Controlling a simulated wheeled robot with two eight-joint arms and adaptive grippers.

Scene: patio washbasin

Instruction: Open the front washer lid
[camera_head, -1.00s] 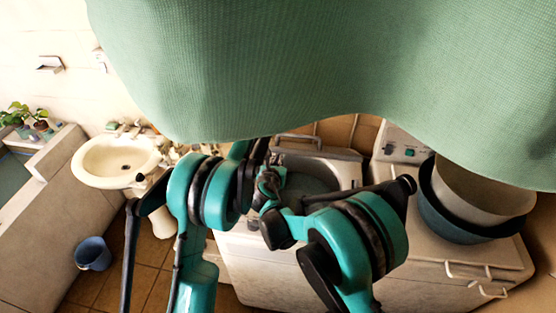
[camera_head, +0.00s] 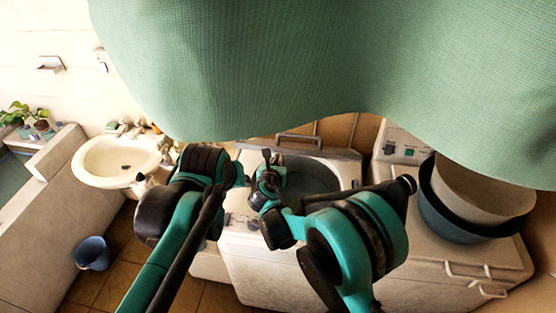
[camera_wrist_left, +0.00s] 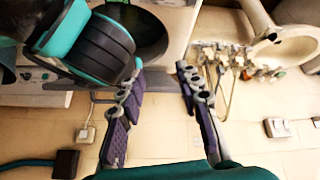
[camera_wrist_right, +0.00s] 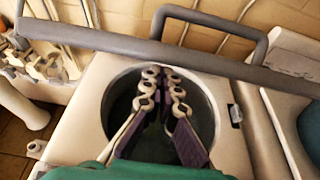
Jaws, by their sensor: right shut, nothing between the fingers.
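The front washer (camera_head: 262,272) is a white, worn machine in the middle of the head view. Its round dark tub opening (camera_wrist_right: 205,105) shows uncovered in the right wrist view. A grey bar with a loop handle (camera_wrist_right: 262,42) stands behind the opening; it looks like the raised lid (camera_head: 335,153) seen edge-on. My right gripper (camera_wrist_right: 161,72) is shut and empty, above the opening. My left gripper (camera_wrist_left: 156,78) is open and empty in the left wrist view, beside the washer on the basin side. Its fingers are hard to make out in the head view.
A second white machine (camera_head: 400,262) stands to the right, carrying nested basins (camera_head: 455,235). A washbasin (camera_head: 90,165) and a blue bucket (camera_head: 93,253) are at left. A green cloth (camera_head: 320,60) hangs across the top of the head view.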

